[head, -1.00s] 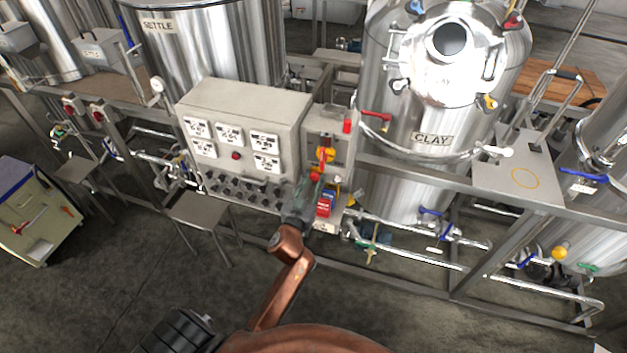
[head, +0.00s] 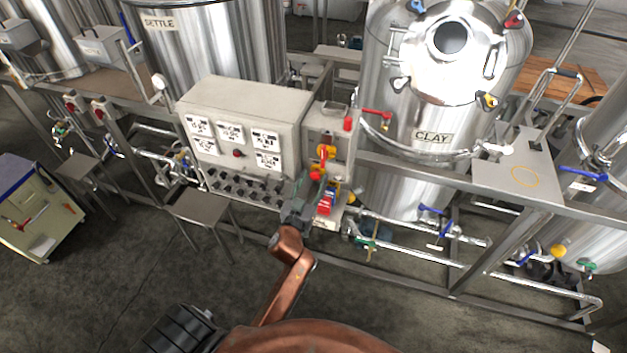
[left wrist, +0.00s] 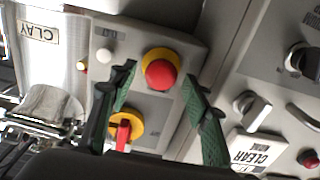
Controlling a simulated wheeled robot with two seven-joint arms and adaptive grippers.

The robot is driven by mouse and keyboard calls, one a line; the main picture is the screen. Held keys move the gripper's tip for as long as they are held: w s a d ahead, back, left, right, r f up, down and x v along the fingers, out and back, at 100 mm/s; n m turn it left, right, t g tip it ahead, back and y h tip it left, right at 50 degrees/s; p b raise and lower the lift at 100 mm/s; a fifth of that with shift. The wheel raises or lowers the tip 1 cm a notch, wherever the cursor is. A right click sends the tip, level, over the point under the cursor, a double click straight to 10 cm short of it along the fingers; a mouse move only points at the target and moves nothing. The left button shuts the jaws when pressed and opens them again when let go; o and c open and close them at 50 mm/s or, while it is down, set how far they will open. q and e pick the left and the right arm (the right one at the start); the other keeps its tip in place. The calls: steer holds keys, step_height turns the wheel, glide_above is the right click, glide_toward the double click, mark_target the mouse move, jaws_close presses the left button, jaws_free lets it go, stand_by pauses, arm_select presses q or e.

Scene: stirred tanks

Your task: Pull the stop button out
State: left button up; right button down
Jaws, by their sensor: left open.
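The stop button is a red mushroom head on a yellow collar. It shows in the left wrist view (left wrist: 161,74) and as a small red spot in the head view (head: 316,174), on the grey box beside the control panel. My left gripper (head: 304,182) is right at it. In the left wrist view its open green fingers (left wrist: 159,78) stand one on each side of the button, with gaps visible. I cannot tell how deep the fingertips reach. My right gripper is not in view.
A yellow and red rotary switch (left wrist: 124,128) sits close to the button, beside one finger. A small white button (left wrist: 104,56) is on the same box. The grey control panel (head: 244,105) with knobs adjoins it. A red padlock-like item (head: 325,204) hangs below.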

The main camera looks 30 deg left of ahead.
arm_select(q)
steer(key=v, duration=1.2)
steer(key=shift+f, duration=0.1)
steer(key=d+f+m+g+h, duration=0.1)
steer(key=d+f+g, duration=0.1)
steer(key=f, duration=1)
steer(key=d+f+m+g+h, duration=0.1)
steer(key=d+f+g+h, duration=0.1)
steer(key=f, duration=0.9)
steer(key=s+d+f+m+g+h, duration=0.15)
steer(key=s+f, duration=0.35)
steer(key=f, duration=0.6)
steer(key=s+f+g+y, duration=0.1)
steer(key=s+f+g, duration=0.25)
steer(key=f, duration=0.75)
steer(key=s+a+f+g, duration=0.1)
steer(key=s+f+g, duration=0.3)
steer(key=s+f, duration=1.4)
steer(key=s+a+f+g, duration=0.1)
steer(key=s+f, duration=0.1)
steer(key=s, duration=0.7)
steer(key=s+a+f+g, duration=0.2)
steer(key=s+f, duration=0.1)
steer(key=s, duration=0.6)
steer(key=shift+s+a+m+h, duration=0.25)
steer(key=shift+s+m+h, duration=0.05)
steer(key=shift+m+h, duration=0.05)
